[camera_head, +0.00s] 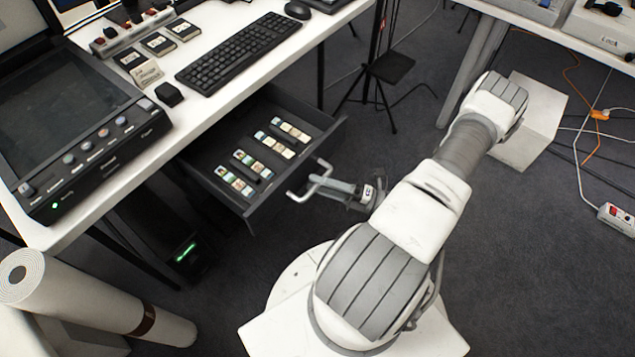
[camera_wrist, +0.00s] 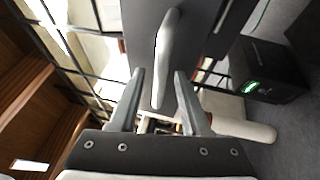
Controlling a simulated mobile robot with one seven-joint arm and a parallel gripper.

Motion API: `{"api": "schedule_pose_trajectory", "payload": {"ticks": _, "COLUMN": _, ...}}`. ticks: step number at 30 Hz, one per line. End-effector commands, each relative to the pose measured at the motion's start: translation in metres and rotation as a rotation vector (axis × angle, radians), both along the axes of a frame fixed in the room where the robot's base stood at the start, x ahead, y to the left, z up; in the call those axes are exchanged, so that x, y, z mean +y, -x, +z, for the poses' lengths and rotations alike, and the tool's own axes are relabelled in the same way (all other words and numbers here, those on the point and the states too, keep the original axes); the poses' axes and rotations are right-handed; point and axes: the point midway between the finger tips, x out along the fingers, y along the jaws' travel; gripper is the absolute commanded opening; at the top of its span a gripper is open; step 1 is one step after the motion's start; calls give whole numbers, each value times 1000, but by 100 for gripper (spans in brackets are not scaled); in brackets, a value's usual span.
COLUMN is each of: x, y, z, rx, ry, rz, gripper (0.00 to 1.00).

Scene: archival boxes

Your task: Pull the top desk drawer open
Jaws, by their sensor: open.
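The top desk drawer (camera_head: 205,178) stands pulled out from under the white desk top, with several small slide-like items lying in rows inside. Its pale bar handle (camera_head: 296,197) is on the drawer's front panel. My gripper (camera_head: 322,184) is right at the handle, with the arm reaching in from the right. In the wrist view my gripper (camera_wrist: 157,78) is open, with one finger on each side of the handle (camera_wrist: 167,45). The handle's lower end lies between the fingertips, with gaps visible on both sides. The grey drawer front (camera_wrist: 142,25) shows behind it.
On the desk (camera_head: 215,105) are a keyboard (camera_head: 240,52), a mouse (camera_head: 298,9) and a large scanner-like device (camera_head: 75,120). A dark box with a green light (camera_head: 187,250) stands under the desk. A rolled sheet (camera_head: 90,300) lies at the lower left. Tripod legs (camera_head: 378,90) stand behind the drawer.

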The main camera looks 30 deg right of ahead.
Motion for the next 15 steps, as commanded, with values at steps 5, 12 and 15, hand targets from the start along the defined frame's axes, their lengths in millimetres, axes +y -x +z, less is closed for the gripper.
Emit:
{"api": "schedule_pose_trajectory", "payload": {"ticks": 5, "x": -20, "y": 23, "z": -5, "rx": 1, "ry": 3, "rz": -3, "gripper": 47}}
{"api": "schedule_pose_trajectory", "payload": {"ticks": 12, "x": -59, "y": 67, "z": -16, "rx": 2, "ry": 2, "rz": -2, "gripper": 47}}
{"api": "schedule_pose_trajectory", "payload": {"ticks": 15, "x": -74, "y": 85, "z": -20, "rx": 2, "ry": 2, "rz": -2, "gripper": 47}}
